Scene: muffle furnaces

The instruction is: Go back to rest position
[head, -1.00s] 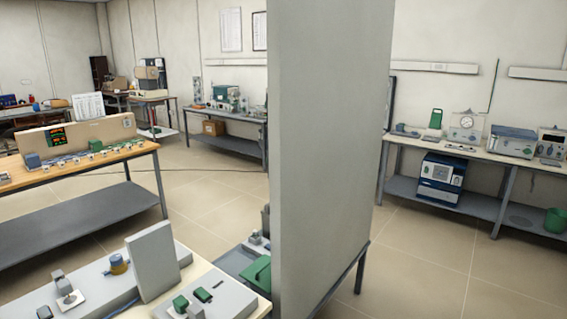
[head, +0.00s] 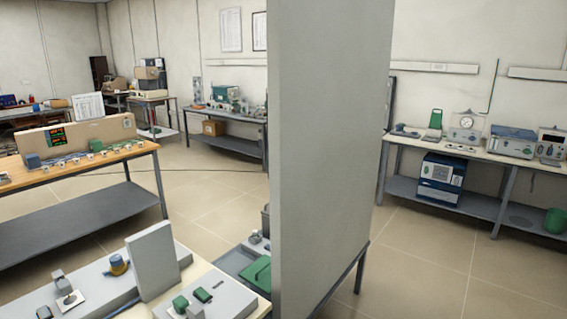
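Neither of my grippers shows in the head view, and no part of my arms is visible. What they hold, if anything, cannot be seen. The view looks over a lab room from behind a near bench (head: 205,268) at the bottom left. A tall grey panel (head: 325,140) stands in the middle and hides part of the room behind it.
A wooden-topped bench (head: 90,167) with a beige instrument (head: 75,138) stands at left. A bench (head: 225,110) with devices is at the back wall. At right, a long bench (head: 465,152) holds instruments, with a blue-and-white unit (head: 440,180) and green bin (head: 555,221) below. Tiled floor (head: 430,260) is clear.

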